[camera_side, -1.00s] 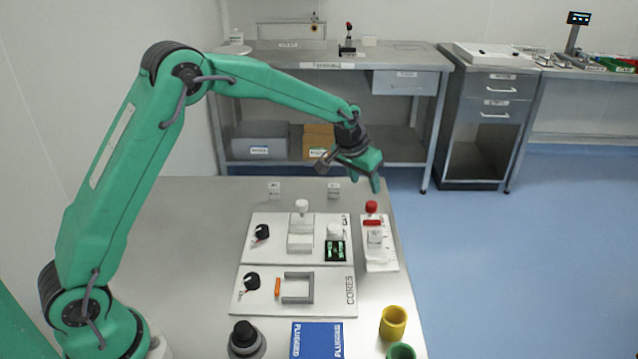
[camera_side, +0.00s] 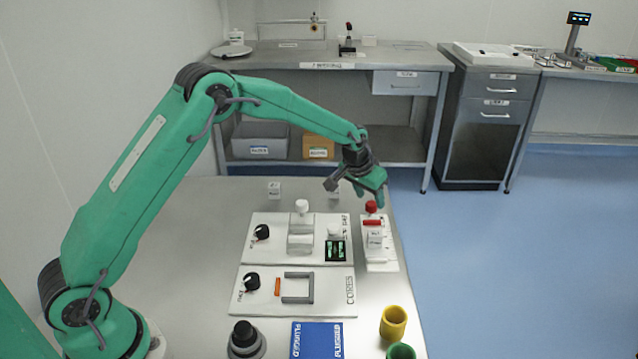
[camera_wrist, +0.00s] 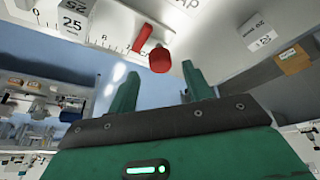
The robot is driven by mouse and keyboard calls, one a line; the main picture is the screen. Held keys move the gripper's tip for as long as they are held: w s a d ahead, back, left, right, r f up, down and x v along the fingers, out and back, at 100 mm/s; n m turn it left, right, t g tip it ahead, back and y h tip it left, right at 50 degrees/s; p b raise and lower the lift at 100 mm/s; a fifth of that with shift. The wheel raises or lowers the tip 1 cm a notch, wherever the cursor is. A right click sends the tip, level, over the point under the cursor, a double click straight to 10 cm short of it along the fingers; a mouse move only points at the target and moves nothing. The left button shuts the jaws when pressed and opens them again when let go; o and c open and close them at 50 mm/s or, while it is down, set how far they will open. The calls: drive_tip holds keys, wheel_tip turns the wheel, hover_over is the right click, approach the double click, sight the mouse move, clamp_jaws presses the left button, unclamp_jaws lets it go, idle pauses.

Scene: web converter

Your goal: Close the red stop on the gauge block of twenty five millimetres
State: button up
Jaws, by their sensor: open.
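The red stop shows in the wrist view as a round red knob (camera_wrist: 160,60) with a red bar (camera_wrist: 143,37) beside it. In the side view its knob (camera_side: 371,206) and bar (camera_side: 372,222) are at the far end of a white scale plate (camera_side: 382,266). The gauge block marked 25 (camera_wrist: 72,20) stands on this plate, and it shows in the side view (camera_side: 375,239). In the wrist view a gap separates block and stop. My gripper (camera_side: 357,194) is open and empty above the stop; in the wrist view its fingertips (camera_wrist: 160,80) flank the knob from in front.
Left of the scale plate is a white panel (camera_side: 262,254) with a white-capped post, a dial and a dark display. Small labelled blocks (camera_side: 274,189) stand behind it. A yellow cup (camera_side: 394,322) and a blue booklet (camera_side: 316,340) are at the front.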

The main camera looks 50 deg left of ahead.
sight(373, 211)
drive_tip(key=shift+x, duration=1.25)
drive_tip(key=shift+c, duration=0.4)
drive_tip(key=c, duration=0.7)
drive_tip(key=shift+o, duration=0.2)
drive_tip(key=shift+s+d, duration=1.65)
drive_tip(key=shift+d, duration=0.1)
drive_tip(key=o, duration=0.7)
drive_tip(key=shift+o, duration=0.2)
